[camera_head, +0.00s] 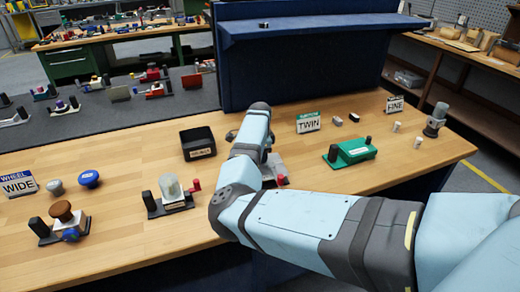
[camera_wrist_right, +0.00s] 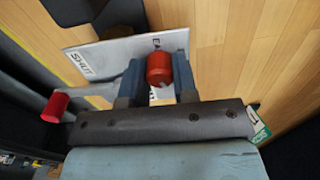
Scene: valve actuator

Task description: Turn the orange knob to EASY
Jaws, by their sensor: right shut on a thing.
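In the right wrist view the orange-red knob (camera_wrist_right: 159,68) stands between the two fingers of my right gripper (camera_wrist_right: 157,72), which is shut on it. The knob is over a pale grey plate (camera_wrist_right: 105,53). The plate has SHUT printed at its left and a partly covered label beginning like EA just above the knob. A red cylindrical part (camera_wrist_right: 55,106) sticks out at the left. In the head view my right arm hides the knob and gripper; only part of the grey device (camera_head: 275,163) shows beside the arm. My left gripper is not in view.
A black box (camera_head: 197,143) stands left of my arm, and a green device (camera_head: 350,151) stands to the right. A device with a pale cylinder (camera_head: 171,190) is at the front left. The TWIN sign (camera_head: 308,123) stands behind. Bare wooden table lies between them.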

